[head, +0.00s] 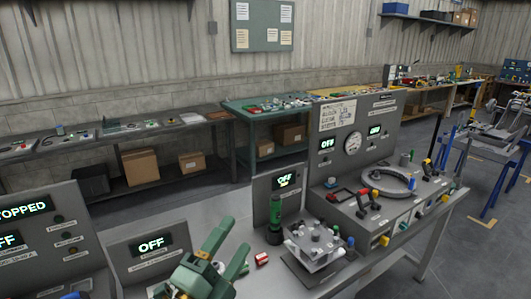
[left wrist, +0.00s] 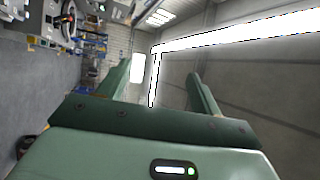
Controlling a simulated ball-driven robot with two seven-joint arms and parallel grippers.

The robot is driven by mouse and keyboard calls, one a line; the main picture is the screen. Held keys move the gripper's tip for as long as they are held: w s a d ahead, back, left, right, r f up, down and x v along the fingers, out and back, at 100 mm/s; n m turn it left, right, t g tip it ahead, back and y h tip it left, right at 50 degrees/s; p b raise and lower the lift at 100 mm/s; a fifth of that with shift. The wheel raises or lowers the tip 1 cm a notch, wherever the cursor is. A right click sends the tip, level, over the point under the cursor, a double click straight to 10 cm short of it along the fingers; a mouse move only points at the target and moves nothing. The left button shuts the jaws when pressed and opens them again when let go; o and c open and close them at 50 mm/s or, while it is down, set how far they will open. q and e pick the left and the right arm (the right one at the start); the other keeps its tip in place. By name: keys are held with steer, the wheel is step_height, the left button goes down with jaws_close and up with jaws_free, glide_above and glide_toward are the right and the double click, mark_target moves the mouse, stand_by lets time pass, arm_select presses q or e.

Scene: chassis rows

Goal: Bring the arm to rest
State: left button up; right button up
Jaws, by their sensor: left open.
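My left gripper (head: 229,234) is at the bottom of the head view, over the front of the grey bench. Its two green fingers point up and stand apart, with nothing between them. In the left wrist view the open fingers (left wrist: 158,82) frame only a grey wall and a bright strip well beyond them. My right gripper is in neither view.
Close to the left gripper stand an OFF display panel (head: 151,246), a green cylinder (head: 276,212) and a small red block (head: 262,259). A metal fixture (head: 318,243) and a larger console (head: 352,141) are to the right. Clear floor lies behind the bench.

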arm_select(q)
steer(key=s+a+f+n+g+y, duration=0.2)
steer(key=a+f+n+g+y, duration=0.1)
steer(key=a+f+n+y, duration=0.4)
steer(key=s+a+f+n+g+y, duration=0.25)
steer(key=a+f+n+y, duration=0.25)
steer(key=a+f, duration=0.3)
steer(key=s+a+f+n+g+y, duration=0.25)
steer(key=s+a+f+g, duration=0.4)
steer(key=s+a, duration=0.4)
steer(key=s+d+f+g+h+b, duration=0.1)
steer(key=s+d+f, duration=0.15)
steer(key=f, duration=0.85)
steer(key=s+d+f+g+h+b, duration=0.1)
steer(key=s+d+f, duration=0.15)
steer(key=f, duration=0.85)
steer(key=s+d+f+g+h, duration=0.15)
steer(key=s+f, duration=0.25)
steer(key=f, duration=0.7)
steer(key=s+f+n+g+b, duration=0.1)
steer(key=s+f+n+g, duration=0.1)
steer(key=s+f, duration=1.2)
steer(key=s+n, duration=0.1)
steer(key=s, duration=0.2)
steer(key=shift+s+a+n+h+b, duration=0.2)
steer(key=shift+s+n+h+b, duration=0.15)
steer(key=shift+h+b, duration=0.05)
